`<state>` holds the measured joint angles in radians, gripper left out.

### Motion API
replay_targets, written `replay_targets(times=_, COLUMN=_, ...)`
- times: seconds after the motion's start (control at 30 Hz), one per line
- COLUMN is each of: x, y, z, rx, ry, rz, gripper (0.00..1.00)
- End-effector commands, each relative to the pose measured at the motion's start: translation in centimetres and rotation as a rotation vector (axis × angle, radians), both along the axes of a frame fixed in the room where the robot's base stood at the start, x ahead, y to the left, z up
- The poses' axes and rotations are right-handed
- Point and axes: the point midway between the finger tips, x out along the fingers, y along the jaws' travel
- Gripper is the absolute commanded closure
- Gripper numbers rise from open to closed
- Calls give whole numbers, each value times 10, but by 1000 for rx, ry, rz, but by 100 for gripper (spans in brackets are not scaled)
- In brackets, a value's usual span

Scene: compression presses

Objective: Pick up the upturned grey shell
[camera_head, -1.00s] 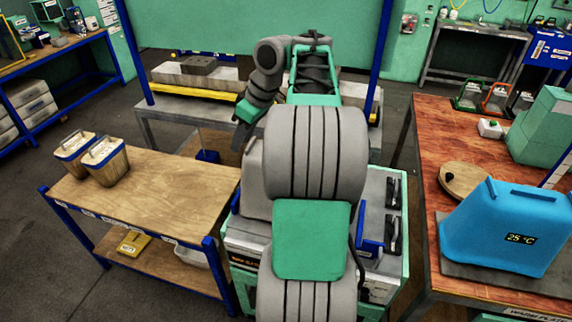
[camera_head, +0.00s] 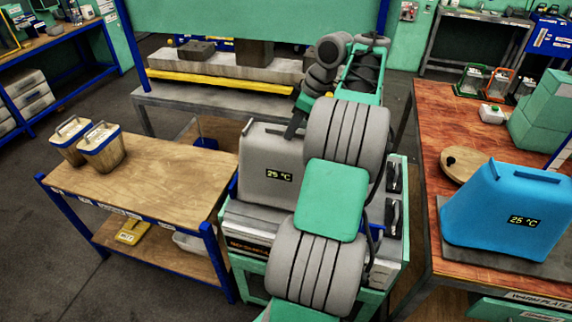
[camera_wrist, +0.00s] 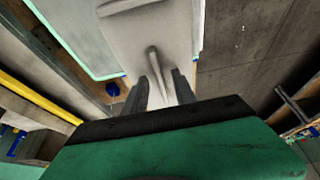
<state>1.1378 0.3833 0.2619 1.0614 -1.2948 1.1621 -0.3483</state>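The grey shell (camera_head: 268,172), a tapered box with a "25 °C" display on its front, stands on the green-framed cart in the middle of the head view. My arm hides its right side. My gripper (camera_head: 296,122) is close to the shell's top right edge. In the wrist view the pale shell (camera_wrist: 155,30) lies just beyond my gripper (camera_wrist: 162,90). The two dark fingers are apart, with a narrow raised bar of the shell lined up between them. I cannot tell whether they touch it.
A blue shell (camera_head: 508,215), also reading 25 °C, stands on a plate on the red-brown bench (camera_head: 425,130) at right. A wooden table (camera_head: 160,180) with two bins (camera_head: 100,150) is at left. A press (camera_head: 220,70) stands behind the cart.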

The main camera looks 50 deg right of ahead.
Motion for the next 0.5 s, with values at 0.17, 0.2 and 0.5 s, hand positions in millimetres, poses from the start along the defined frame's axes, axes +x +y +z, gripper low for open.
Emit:
replay_targets(times=0.17, x=0, y=0, z=-1, rx=1, ry=0, rz=0, gripper=67)
replay_targets(times=0.2, x=0, y=0, z=-1, rx=1, ry=0, rz=0, gripper=67)
replay_targets(times=0.5, x=0, y=0, z=-4, rx=1, ry=1, rz=-1, gripper=74)
